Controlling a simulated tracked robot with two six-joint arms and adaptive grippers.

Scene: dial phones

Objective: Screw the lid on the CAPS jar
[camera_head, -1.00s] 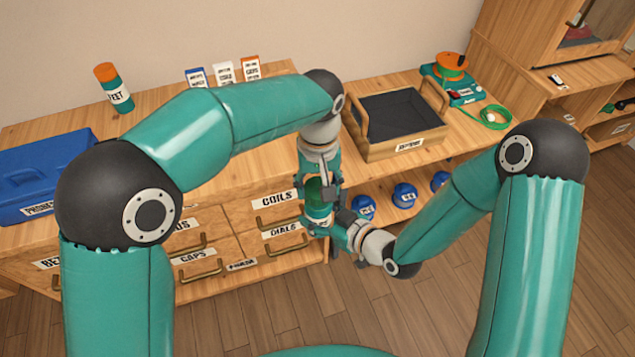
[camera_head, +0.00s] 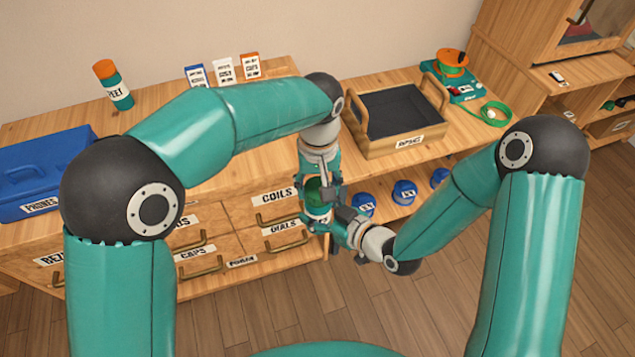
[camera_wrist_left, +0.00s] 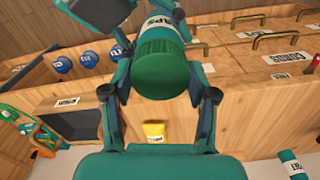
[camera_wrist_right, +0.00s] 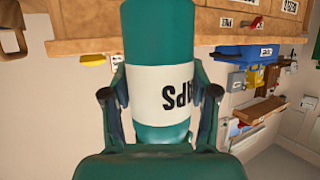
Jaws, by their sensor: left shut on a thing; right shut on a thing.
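The CAPS jar (camera_wrist_right: 160,55) is a teal cylinder with a white label, part of whose lettering shows in the right wrist view. My right gripper (camera_wrist_right: 162,95) is shut around the jar's labelled body. The ribbed green lid (camera_wrist_left: 160,72) sits at the jar's end in the left wrist view, in line with it; the thread between them is hidden. My left gripper (camera_wrist_left: 160,97) is shut on the lid, one finger on each side. In the head view, my left gripper (camera_head: 318,185) is above my right gripper (camera_head: 338,226), and both partly hide the jar.
The jar is held in front of the drawer unit (camera_head: 215,225), near its right end. An open wooden tray (camera_head: 400,148) stands on the counter at the right. A blue case (camera_head: 40,165), an orange-capped bottle (camera_head: 115,85) and small boxes (camera_head: 223,70) stand on top. Blue lidded jars (camera_head: 404,193) sit below the tray.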

